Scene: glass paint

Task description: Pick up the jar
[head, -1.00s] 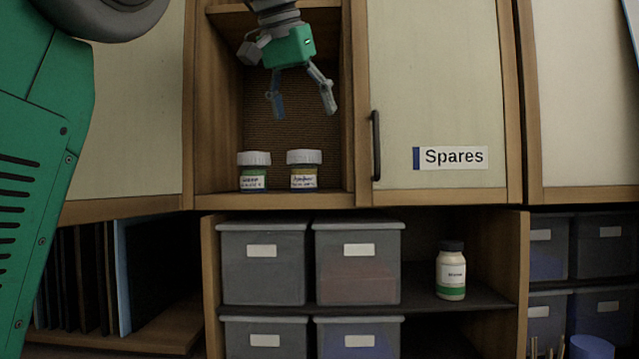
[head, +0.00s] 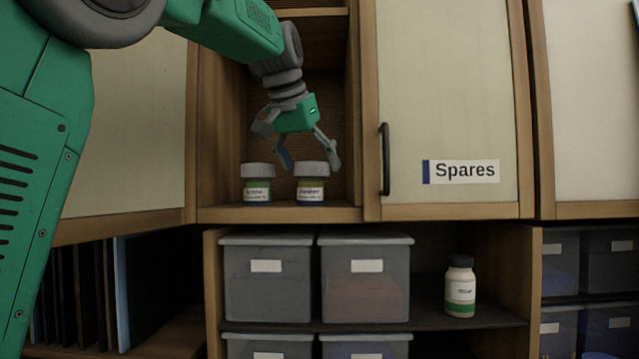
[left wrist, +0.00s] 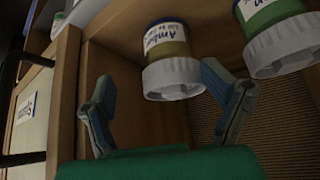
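Two small jars with white lids stand side by side on the floor of the open cupboard: a left jar with a green label band (head: 257,190) and a right jar with a yellowish band (head: 310,190). The left wrist view shows the right jar (left wrist: 172,50), labelled "Amber", and the green jar (left wrist: 275,30). My left gripper (head: 310,166) is open, fingers pointing down, just above the jars. In the left wrist view its fingers (left wrist: 165,105) are spread, with the Amber jar's lid beyond the gap between them. Nothing is held. My right gripper is not in view.
A white bottle with a dark cap and green band (head: 460,287) stands on the lower shelf beside lidded grey bins (head: 267,285). A closed door marked "Spares" (head: 450,120) with a dark handle adjoins the cupboard's right wall.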

